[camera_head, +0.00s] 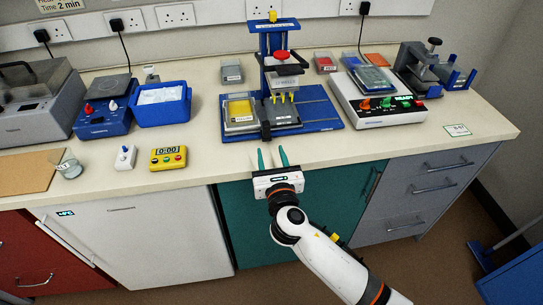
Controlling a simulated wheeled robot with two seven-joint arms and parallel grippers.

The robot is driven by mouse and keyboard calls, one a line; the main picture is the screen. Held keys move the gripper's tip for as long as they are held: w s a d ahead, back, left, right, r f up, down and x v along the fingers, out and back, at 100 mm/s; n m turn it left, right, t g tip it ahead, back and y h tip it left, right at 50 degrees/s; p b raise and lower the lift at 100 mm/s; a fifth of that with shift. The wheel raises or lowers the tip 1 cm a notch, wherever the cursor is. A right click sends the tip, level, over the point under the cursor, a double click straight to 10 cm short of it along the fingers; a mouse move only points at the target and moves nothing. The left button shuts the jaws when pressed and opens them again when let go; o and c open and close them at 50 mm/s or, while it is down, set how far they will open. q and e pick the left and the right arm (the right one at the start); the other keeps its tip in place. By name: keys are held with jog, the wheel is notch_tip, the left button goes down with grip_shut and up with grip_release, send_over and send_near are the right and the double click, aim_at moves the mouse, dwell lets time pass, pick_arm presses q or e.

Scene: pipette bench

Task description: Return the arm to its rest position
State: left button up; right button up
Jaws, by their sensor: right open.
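My right gripper (271,158) is open and empty in the head view. Its two green fingers point toward the bench at its front edge, with a gap between them. My right arm comes in from the bottom right, in front of the green cabinet doors. The blue pipetting stand (314,109) is on the bench just beyond the fingertips. It carries a multi-channel head with yellow tips and a plate with a yellow area (240,112). Whether the fingertips touch the bench edge is hard to tell. My left gripper is not in view.
A yellow timer (168,157), a small white device (125,157) and a glass beaker (69,166) stand near the bench's front left. A blue ice box (163,116) is behind them. A white control unit (391,113) is at the right. The bench front edge near the gripper is clear.

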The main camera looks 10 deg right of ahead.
dwell(0.3)
jog(key=s+d+f+m+g+h, duration=0.2)
jog(key=s+d+f+m+g, duration=0.4)
jog(key=m, duration=0.5)
jog(key=s+d+f+m+g+h, duration=0.1)
jog(key=s+d+f+m+g, duration=0.15)
jog(key=s+d+m, duration=0.45)
jog(key=s+f+m+g+y, duration=0.25)
jog(key=s+m+g, duration=0.35)
jog(key=s+m, duration=1.05)
notch_tip(320, 180, down, 27)
jog(key=s+g, duration=0.1)
jog(key=s, duration=0.2)
jog(key=s+d+f+g, duration=0.1)
jog(key=s+d+f, duration=0.2)
jog(key=s+f, duration=1.2)
jog(key=shift+s+f, duration=0.35)
jog(key=shift+s, duration=0.1)
